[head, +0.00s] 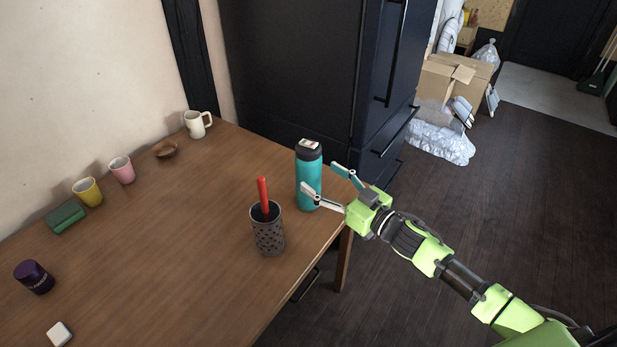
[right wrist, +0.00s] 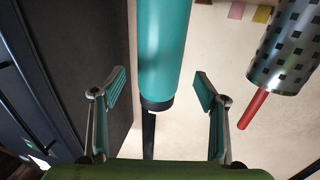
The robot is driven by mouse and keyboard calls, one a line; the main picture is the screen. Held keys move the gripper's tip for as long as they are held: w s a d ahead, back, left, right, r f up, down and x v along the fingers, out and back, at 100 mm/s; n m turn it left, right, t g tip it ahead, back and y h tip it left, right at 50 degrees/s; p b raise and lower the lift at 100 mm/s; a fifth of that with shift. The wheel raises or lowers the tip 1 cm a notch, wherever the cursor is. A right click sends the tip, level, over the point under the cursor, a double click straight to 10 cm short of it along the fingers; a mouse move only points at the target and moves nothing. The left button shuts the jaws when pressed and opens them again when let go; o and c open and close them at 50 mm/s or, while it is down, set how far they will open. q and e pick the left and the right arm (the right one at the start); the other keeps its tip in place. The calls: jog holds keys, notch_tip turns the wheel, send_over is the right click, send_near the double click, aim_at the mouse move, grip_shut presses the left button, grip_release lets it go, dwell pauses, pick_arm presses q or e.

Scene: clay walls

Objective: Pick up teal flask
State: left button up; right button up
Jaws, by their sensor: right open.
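The teal flask (head: 308,178) stands upright near the right edge of the wooden table, with a dark cap on top. My right gripper (head: 323,178) is open at the flask's right side, its fingers pointing toward it. In the right wrist view the flask (right wrist: 165,45) shows upside down between the two open fingers (right wrist: 158,92), with a gap on both sides. I cannot tell how far the flask reaches in between the fingertips. My left gripper is not in view.
A dark perforated holder (head: 268,232) with a red-handled thing stands close left of the flask; it also shows in the right wrist view (right wrist: 287,50). Cups, a bowl (head: 165,150) and a green block (head: 65,217) line the wall side. A dark cabinet (head: 300,70) stands behind the table (head: 190,260).

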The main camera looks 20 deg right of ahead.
aim_at(309, 166)
jog(key=x, duration=0.5)
jog(key=shift+w+a+r+p, duration=0.1)
jog(key=shift+w+r+p, duration=0.15)
jog(key=shift+w+p, duration=0.15)
jog(key=c, duration=1.6)
jog(key=shift+r, duration=0.1)
